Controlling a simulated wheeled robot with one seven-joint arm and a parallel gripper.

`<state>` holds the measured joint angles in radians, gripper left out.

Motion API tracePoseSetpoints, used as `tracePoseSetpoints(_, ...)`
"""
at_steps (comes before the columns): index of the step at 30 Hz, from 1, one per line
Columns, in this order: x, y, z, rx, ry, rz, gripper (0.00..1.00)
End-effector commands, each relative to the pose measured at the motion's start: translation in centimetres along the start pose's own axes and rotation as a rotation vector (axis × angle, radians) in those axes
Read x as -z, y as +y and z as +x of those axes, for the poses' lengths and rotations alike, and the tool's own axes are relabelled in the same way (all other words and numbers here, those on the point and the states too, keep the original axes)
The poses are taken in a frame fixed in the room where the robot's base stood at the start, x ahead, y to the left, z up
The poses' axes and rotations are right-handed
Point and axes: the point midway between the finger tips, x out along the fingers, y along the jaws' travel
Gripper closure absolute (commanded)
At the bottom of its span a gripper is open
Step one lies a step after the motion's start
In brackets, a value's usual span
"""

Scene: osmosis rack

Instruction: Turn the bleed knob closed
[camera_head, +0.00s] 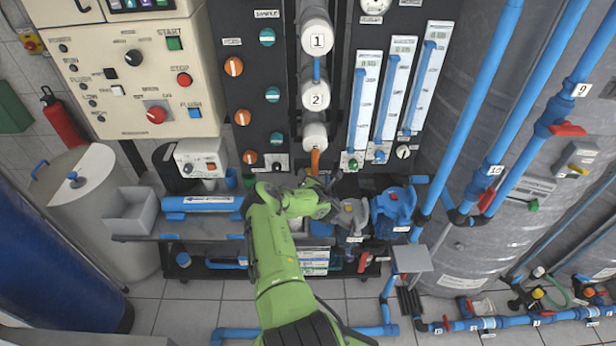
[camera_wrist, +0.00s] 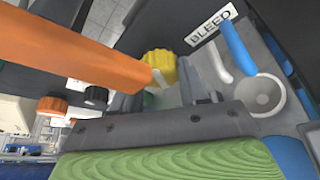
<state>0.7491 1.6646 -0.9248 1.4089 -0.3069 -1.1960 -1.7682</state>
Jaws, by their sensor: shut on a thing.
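The bleed knob is a yellow ribbed knob (camera_wrist: 161,66) with a white pointer mark, in the upper middle of the wrist view. A white "BLEED" label (camera_wrist: 209,36) is beside it on the dark panel. My gripper (camera_wrist: 158,84) is shut on the knob, with a dark finger on either side of it. In the head view, my gripper (camera_head: 324,182) is at the foot of the panel, below the white numbered cylinders. The bleed knob is hidden there behind my gripper and wrist.
An orange bar (camera_wrist: 70,52) crosses close to my gripper; it hangs below the cylinders in the head view (camera_head: 315,162). A blue tube (camera_wrist: 238,50) and a grey round fitting (camera_wrist: 262,95) are close on the right. Blue pump parts (camera_head: 393,205) stand right of my wrist.

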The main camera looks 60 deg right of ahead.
Motion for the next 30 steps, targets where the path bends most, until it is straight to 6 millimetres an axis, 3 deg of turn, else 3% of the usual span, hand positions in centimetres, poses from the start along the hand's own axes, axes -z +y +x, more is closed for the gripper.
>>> tracePoseSetpoints(17, 0.07, -0.09, 0.0, -0.013, 0.0, 0.035, 0.87)
tracePoseSetpoints(18, 0.07, -0.09, 0.0, -0.013, 0.0, 0.035, 0.5)
tracePoseSetpoints(21, 0.06, -0.08, 0.0, -0.013, 0.0, 0.034, 0.35)
tracePoseSetpoints(22, 0.06, -0.08, 0.0, -0.013, 0.0, 0.034, 0.31)
tracePoseSetpoints(30, 0.03, -0.06, -0.08, -0.013, 0.0, 0.034, 0.31)
